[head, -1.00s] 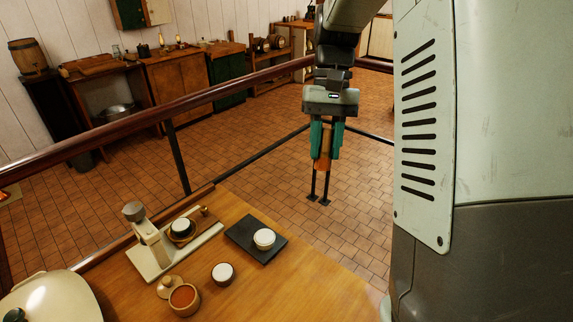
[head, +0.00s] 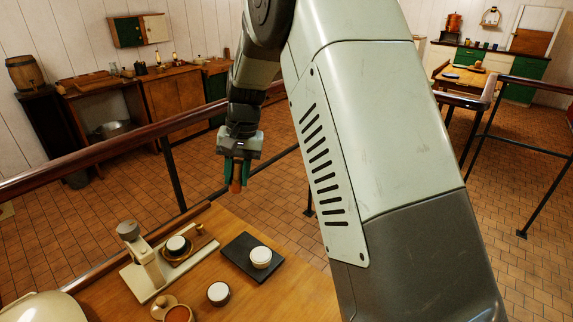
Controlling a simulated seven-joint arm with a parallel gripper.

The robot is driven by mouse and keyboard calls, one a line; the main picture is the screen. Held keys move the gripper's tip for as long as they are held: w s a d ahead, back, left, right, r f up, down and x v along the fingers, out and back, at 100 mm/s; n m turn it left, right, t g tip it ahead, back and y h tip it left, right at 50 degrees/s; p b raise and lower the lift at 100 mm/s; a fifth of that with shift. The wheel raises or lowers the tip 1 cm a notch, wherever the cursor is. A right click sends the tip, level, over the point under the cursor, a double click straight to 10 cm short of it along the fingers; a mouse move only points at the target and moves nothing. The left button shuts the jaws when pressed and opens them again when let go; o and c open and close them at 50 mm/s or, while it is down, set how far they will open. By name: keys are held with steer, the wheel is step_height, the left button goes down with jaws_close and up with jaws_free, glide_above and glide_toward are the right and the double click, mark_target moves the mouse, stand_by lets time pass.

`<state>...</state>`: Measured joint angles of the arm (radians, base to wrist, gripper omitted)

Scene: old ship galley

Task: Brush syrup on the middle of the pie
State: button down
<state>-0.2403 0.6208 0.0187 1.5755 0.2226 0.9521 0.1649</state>
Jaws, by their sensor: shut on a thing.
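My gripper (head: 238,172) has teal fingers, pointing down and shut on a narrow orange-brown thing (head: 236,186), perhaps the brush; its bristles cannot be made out. In the picture it is above the table's far edge, apart from everything on the table. A wooden pot (head: 178,315) of reddish-brown liquid, likely syrup, is partly cut off at the bottom edge. Which thing is the pie is unclear: a white round thing (head: 261,257) sits on a dark slab (head: 238,263), a white-topped dark round thing (head: 218,293) stands on the table, and a similar one (head: 177,244) is on a wooden holder.
A pale stand (head: 148,265) with a grey knob is at the table's left. A wooden lid (head: 163,306) lies by the pot. A cream rounded object (head: 45,308) is at lower left. A railing (head: 110,146) runs behind the table. The right part of the table (head: 295,290) is clear.

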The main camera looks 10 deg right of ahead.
steer(key=w+a+f+t, duration=0.1)
steer(key=a+f+t, duration=0.15)
steer(key=a, duration=0.75)
steer(key=a+f+t, duration=0.1)
steer(key=a+f, duration=0.3)
steer(key=a, duration=0.6)
steer(key=shift+y, duration=0.3)
steer(key=shift+a+f, duration=0.1)
steer(key=shift+f, duration=2.45)
steer(key=shift+f, duration=3.45)
steer(key=shift+s+d, duration=0.75)
steer(key=shift+d, duration=0.05)
steer(key=shift+w+a+f, duration=0.15)
steer(key=shift+w+a, duration=0.55)
steer(key=shift+w, duration=0.05)
steer(key=shift+s+d, duration=0.65)
steer(key=shift+w+a, duration=0.65)
steer(key=shift+a, duration=0.05)
step_height(320, 180, up, 8)
